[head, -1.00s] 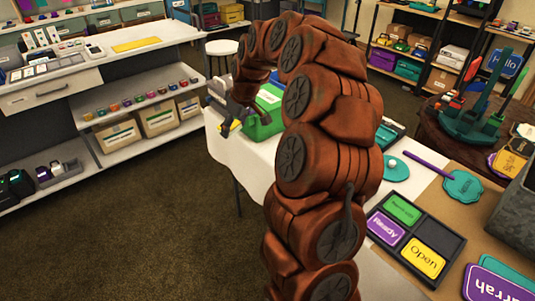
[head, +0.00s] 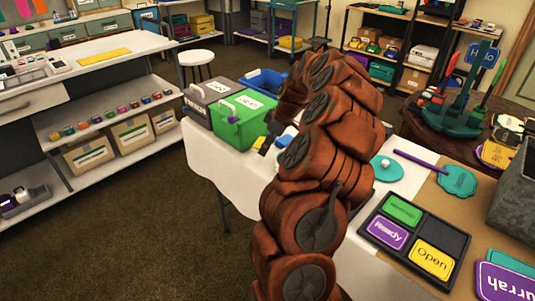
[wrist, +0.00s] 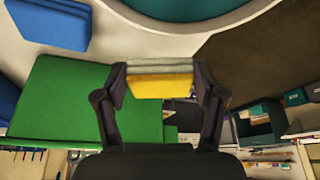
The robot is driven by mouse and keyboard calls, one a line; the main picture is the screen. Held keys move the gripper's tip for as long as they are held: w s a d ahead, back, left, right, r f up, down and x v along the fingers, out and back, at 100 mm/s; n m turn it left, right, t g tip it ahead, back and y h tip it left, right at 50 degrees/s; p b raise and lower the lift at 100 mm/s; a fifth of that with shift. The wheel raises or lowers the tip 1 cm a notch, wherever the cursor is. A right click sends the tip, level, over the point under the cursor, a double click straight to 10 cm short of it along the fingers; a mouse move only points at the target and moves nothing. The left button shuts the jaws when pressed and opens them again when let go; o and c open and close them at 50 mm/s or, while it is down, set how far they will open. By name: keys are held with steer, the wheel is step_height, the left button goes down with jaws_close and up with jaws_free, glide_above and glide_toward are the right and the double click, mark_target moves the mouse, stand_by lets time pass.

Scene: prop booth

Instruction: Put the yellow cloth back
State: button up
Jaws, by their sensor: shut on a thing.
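My gripper (wrist: 160,88) is shut on the yellow cloth (wrist: 160,86), a small folded block with a greyish layered edge, held between both fingers in the wrist view. In the head view a yellow patch (head: 259,142) shows just in front of the green bin (head: 243,122), beside my arm; it looks like the held cloth. My arm hides most of the gripper there. A blue folded cloth (head: 284,141) lies on the white-covered table, also seen in the wrist view (wrist: 48,24). The green bin fills the left of the wrist view (wrist: 70,110).
A grey bin (head: 206,98) and a blue bin (head: 264,80) stand beside the green one. A flat yellow piece (head: 104,56) lies on the left shelf unit's top. A dark tray of signs (head: 412,238) and a teal disc (head: 386,168) are to the right.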

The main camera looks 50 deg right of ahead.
mark_target(265, 160)
steer(key=shift+f, duration=2.15)
steer(key=shift+f, duration=0.15)
steer(key=o, duration=1.2)
steer(key=v, duration=1.2)
steer(key=shift+r+b, duration=0.2)
steer(key=shift+b, duration=0.1)
